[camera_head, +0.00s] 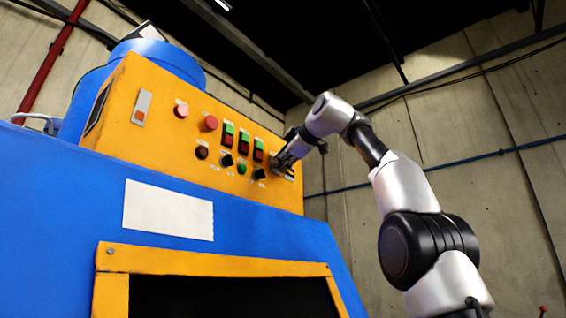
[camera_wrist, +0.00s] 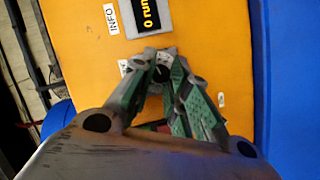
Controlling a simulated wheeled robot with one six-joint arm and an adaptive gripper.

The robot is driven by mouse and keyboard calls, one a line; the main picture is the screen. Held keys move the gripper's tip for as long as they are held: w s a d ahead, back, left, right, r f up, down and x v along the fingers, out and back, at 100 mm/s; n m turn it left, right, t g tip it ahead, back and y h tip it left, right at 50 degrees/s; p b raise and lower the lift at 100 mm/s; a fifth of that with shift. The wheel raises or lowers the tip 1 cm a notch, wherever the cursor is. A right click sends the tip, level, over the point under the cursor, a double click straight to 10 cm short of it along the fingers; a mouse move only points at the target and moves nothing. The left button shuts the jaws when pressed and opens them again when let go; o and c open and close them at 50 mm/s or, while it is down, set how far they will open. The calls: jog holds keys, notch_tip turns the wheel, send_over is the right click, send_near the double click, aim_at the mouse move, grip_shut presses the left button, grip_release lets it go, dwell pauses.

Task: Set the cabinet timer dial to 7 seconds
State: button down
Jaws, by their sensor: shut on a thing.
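The orange control panel (camera_head: 160,100) is on top of the blue cabinet (camera_head: 60,190). My gripper (camera_head: 279,164) is at the right end of this panel, with its fingers against or very near the face. In the wrist view the two green-grey fingers come together around a small dark dial (camera_wrist: 161,74) on a pale plate. My gripper is shut on the dial. The fingers hide much of the dial and its scale, so I cannot read its setting. In the head view the dial is hidden behind my gripper.
Left of my gripper are a black knob (camera_head: 260,173), a green button (camera_head: 242,168) and several switches. Open space lies right of the cabinet.

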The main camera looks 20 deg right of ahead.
dwell(0.7)
jog(key=c, duration=1.3)
grip_release()
jog(key=shift+c, duration=0.2)
jog(key=shift+a+r, duration=0.1)
